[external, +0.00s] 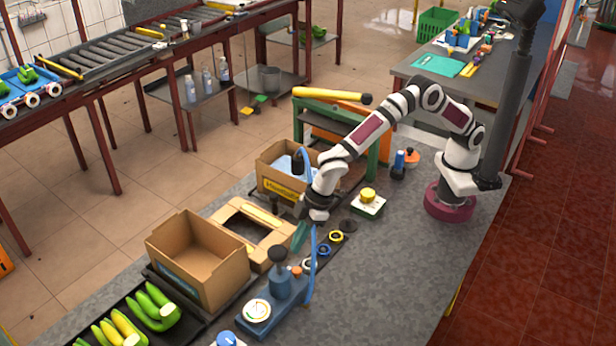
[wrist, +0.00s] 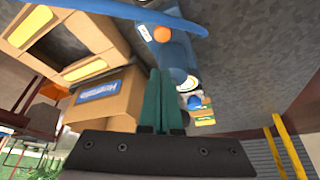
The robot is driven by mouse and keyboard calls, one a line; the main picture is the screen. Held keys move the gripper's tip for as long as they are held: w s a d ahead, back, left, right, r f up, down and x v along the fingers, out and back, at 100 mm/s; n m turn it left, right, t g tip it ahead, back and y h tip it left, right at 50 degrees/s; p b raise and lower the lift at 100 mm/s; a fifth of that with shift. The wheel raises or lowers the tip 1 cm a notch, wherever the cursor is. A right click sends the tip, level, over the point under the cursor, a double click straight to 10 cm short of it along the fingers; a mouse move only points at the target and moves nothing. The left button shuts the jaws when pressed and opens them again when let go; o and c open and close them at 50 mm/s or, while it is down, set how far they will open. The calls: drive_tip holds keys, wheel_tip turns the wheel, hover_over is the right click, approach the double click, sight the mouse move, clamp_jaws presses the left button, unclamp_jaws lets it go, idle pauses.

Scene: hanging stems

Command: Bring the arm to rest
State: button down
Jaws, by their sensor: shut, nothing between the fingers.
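My gripper (external: 299,238) hangs over the grey bench with its teal fingers pointing down. It is just behind the blue device (external: 283,288) with a round white dial, and beside the blue curved hose (external: 312,268). In the wrist view my gripper (wrist: 161,78) has its two teal fingers pressed together with nothing between them. My arm reaches left from its base on the right of the bench. Whether the fingers touch the device or hose I cannot tell.
Green bananas (external: 153,309) lie at the front left. A yellow-topped item (external: 367,204) stands right. The bench's front right is clear.

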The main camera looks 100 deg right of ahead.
drive_tip(key=shift+r, duration=0.1)
idle(0.3)
drive_tip(key=s+d+r+m+g, duration=0.1)
drive_tip(key=s+d+r+m, duration=0.1)
drive_tip(key=s+d+r, duration=0.45)
drive_tip(key=s+d+r+m+g, duration=0.1)
drive_tip(key=s+d+r+m, duration=0.15)
drive_tip(key=s+d, duration=0.65)
drive_tip(key=s+d+m+g, duration=0.1)
drive_tip(key=s+d+m, duration=0.1)
drive_tip(key=s, duration=1)
drive_tip(key=s+d+f+m+g, duration=0.1)
drive_tip(key=s+m, duration=0.1)
drive_tip(key=s, duration=1.1)
drive_tip(key=shift+d+g+y, duration=0.3)
drive_tip(key=shift+d, duration=0.1)
